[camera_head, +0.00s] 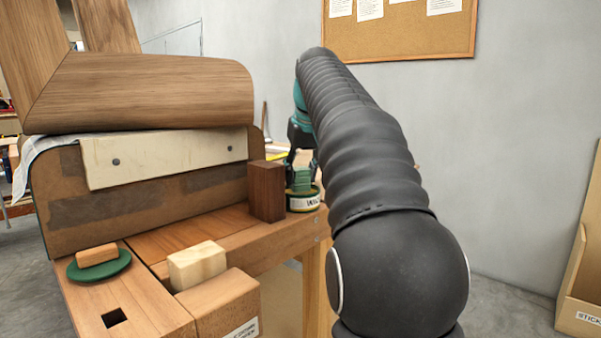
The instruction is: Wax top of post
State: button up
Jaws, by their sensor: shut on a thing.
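My gripper (301,152) is beyond my black-sleeved arm, partly hidden by it, with its dark fingers pointing down. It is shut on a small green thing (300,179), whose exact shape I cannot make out. The green thing is at the mouth of a round tin (304,203) with a white, partly readable label; I cannot tell whether they touch. A dark brown upright wooden block (267,192), possibly the post, stands on the bench just left of the tin. A pale wooden block (198,264) rises from the bench's front, and could also be the post.
The wooden bench (205,233) has a square hole at front left. An orange-brown block (97,255) lies on a green dish (112,268). A large curved form with bent wood (150,92) and a cream bar (165,157) stands behind. Floor at right is free, up to a bin (578,300).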

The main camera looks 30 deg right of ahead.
aim_at(301, 170)
jog(key=shift+f, duration=0.6)
dwell(1.7)
notch_tip(301, 170, up, 3)
jog(key=p, duration=0.2)
jog(key=shift+p, duration=0.35)
jog(key=shift+r, duration=2.15)
